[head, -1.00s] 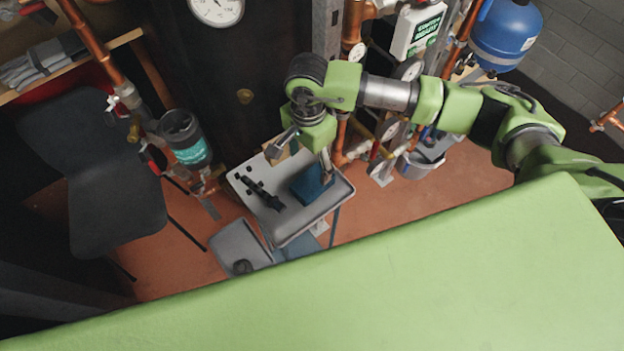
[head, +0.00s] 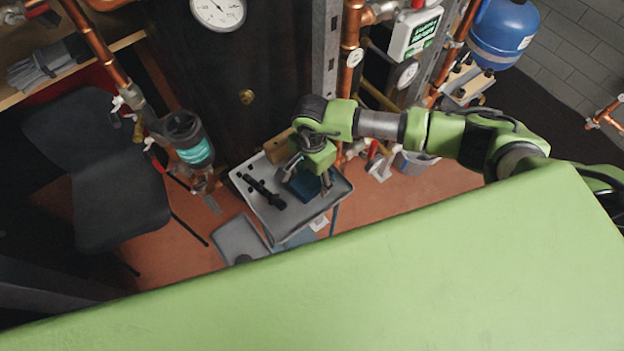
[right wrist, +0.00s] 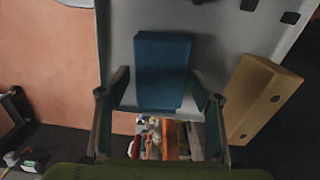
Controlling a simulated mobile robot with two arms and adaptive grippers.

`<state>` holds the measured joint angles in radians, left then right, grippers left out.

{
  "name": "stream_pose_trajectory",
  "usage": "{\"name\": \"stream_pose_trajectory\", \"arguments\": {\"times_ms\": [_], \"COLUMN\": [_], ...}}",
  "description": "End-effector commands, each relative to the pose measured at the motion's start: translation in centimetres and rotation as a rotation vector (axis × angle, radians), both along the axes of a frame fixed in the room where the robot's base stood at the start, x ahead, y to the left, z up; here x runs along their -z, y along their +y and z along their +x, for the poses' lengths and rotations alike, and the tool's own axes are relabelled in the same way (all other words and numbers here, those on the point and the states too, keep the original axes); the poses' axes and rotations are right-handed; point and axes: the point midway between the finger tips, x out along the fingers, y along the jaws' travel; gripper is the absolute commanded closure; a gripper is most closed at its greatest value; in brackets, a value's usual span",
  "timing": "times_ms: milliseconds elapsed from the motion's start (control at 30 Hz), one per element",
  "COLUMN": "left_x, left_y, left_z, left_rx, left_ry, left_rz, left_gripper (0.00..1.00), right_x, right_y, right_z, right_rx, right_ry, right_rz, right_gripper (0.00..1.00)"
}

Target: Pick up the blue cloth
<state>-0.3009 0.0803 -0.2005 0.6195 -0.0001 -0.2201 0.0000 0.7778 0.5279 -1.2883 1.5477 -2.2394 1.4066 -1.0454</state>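The blue cloth (head: 302,186) is a folded dark-blue rectangle lying on a grey tray (head: 276,224). In the right wrist view the cloth (right wrist: 162,72) lies flat on the tray, ahead of and between my finger tips. My right gripper (head: 307,183) is over the cloth, pointing down and partly covering it. In the right wrist view its fingers (right wrist: 160,85) are spread wide with nothing between them but the view of the cloth. I cannot tell the exact height left above the cloth. My left gripper is in neither view.
A black tool (head: 264,193) and several small black pieces lie left of the cloth. A tan wooden block (right wrist: 258,98) sits close beside it. Copper pipes (head: 350,45) and valves stand behind the tray. A dark chair (head: 105,175) is at left.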

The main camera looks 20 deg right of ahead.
Motion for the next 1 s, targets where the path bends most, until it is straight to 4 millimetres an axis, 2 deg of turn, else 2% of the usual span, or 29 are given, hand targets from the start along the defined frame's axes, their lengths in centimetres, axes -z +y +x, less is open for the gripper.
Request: {"name": "stream_pose_trajectory", "arguments": {"times_ms": [33, 100, 567, 767, 867, 1000], "left_x": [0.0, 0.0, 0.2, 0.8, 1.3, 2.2], "left_y": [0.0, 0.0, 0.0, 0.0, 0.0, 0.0], "left_z": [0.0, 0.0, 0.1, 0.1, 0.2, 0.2], "left_rx": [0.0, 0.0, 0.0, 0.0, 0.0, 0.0], "left_ry": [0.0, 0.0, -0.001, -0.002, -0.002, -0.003], "left_rz": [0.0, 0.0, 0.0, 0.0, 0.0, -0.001], "left_gripper": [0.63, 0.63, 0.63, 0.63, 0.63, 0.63], "right_x": [0.0, 0.0, -0.7, -3.4, -4.9, -7.9], "right_y": [0.0, 0.0, 0.0, -0.1, -0.3, -0.5], "right_z": [0.0, 0.0, 0.1, -0.1, -1.6, -4.0], "right_rx": [0.0, 0.0, 0.001, -0.002, -0.003, -0.003], "right_ry": [0.0, 0.0, -0.002, -0.004, -0.004, -0.006], "right_rz": [0.0, 0.0, 0.0, 0.0, 0.0, 0.002], "right_gripper": [0.59, 0.74, 0.75, 0.75, 0.75, 0.75]}}
